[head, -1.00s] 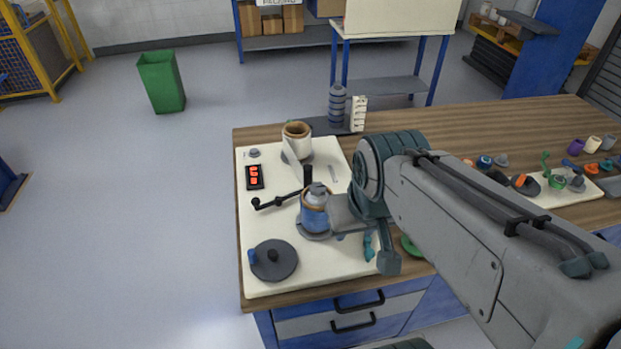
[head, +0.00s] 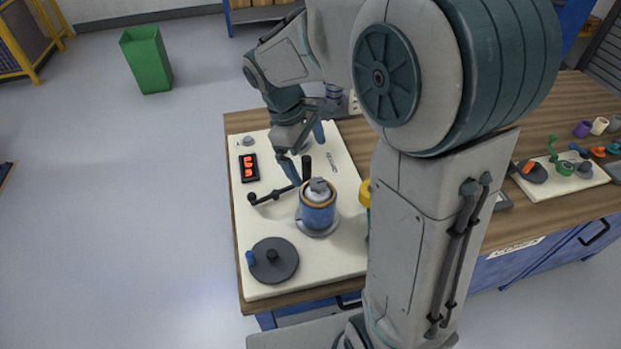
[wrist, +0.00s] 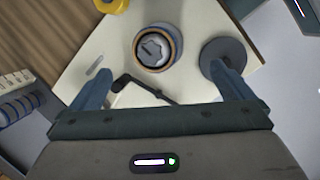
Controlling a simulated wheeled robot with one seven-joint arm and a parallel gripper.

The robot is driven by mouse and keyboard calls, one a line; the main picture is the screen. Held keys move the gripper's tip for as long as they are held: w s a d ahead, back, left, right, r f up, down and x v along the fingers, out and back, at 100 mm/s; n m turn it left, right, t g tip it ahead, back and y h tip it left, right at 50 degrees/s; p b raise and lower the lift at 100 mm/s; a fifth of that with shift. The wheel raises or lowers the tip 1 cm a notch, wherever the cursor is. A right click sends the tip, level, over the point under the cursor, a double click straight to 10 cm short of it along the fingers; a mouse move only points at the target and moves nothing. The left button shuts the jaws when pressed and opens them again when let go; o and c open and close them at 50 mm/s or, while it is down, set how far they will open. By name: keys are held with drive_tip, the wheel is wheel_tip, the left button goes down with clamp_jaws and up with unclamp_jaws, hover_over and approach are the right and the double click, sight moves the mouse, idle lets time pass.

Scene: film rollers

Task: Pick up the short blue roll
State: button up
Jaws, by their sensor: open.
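The short blue roll (head: 318,208) stands upright on a round grey base on the cream board (head: 262,215), with a grey hub in its top and a tan rim. In the wrist view the roll (wrist: 169,49) is seen from above, ahead of the fingers. My gripper (head: 304,151) is open and empty, behind the roll and above the back of the board in the head view. In the wrist view my gripper (wrist: 164,88) has its two blue fingers wide apart. The back of the board is partly hidden by my arm.
A black lever (head: 272,197) with an upright post lies between gripper and roll. A dark disc (head: 273,262) with knobs sits at the front, a red display (head: 249,168) at the left. A yellow thing (head: 364,193) is right of the roll. Small parts lie on the right.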

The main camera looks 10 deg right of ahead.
sight(318, 193)
drive_tip(key=w+f+n, duration=0.1)
drive_tip(key=f, duration=0.2)
drive_tip(key=w+f+n+p, duration=0.1)
drive_tip(key=f, duration=0.3)
drive_tip(key=w+d+f+n+g+h, duration=0.1)
drive_tip(key=f, duration=0.3)
drive_tip(key=shift+w+f, duration=0.1)
drive_tip(key=shift+f, duration=0.15)
drive_tip(key=shift+p+x, duration=0.95)
drive_tip(key=shift+x, duration=1.85)
drive_tip(key=shift+d+r, duration=0.1)
drive_tip(key=c, duration=1.1)
